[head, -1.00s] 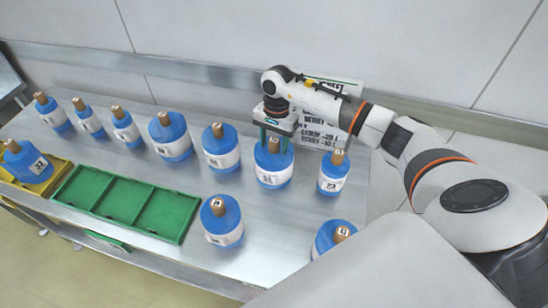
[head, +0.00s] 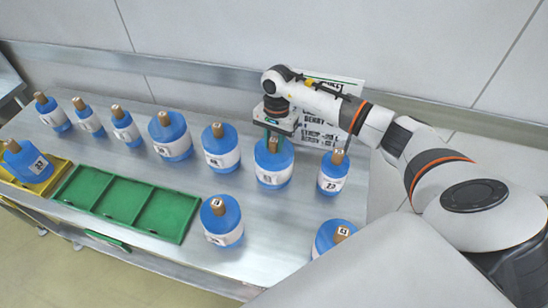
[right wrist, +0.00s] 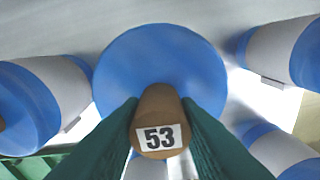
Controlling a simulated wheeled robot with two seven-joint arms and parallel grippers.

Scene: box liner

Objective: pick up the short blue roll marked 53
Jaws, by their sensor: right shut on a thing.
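The short blue roll marked 53 (head: 273,163) stands on the metal table toward the back right, with a white label band around it. In the right wrist view the blue roll (right wrist: 160,70) shows from above, with 53 on the end of its brown core (right wrist: 160,122). My right gripper (head: 275,138) reaches down over it from above. Its green fingers (right wrist: 160,125) are shut on the brown core, one on each side. The roll's base appears to be on the table; I cannot tell whether it is lifted. My left gripper is not in view.
Blue rolls stand close on both sides, one at the right (head: 332,173) and one at the left (head: 221,148). Another (head: 221,221) stands in front. A green divided tray (head: 127,204) and a yellow tray (head: 62,170) lie at left. A printed sign (head: 335,90) stands behind.

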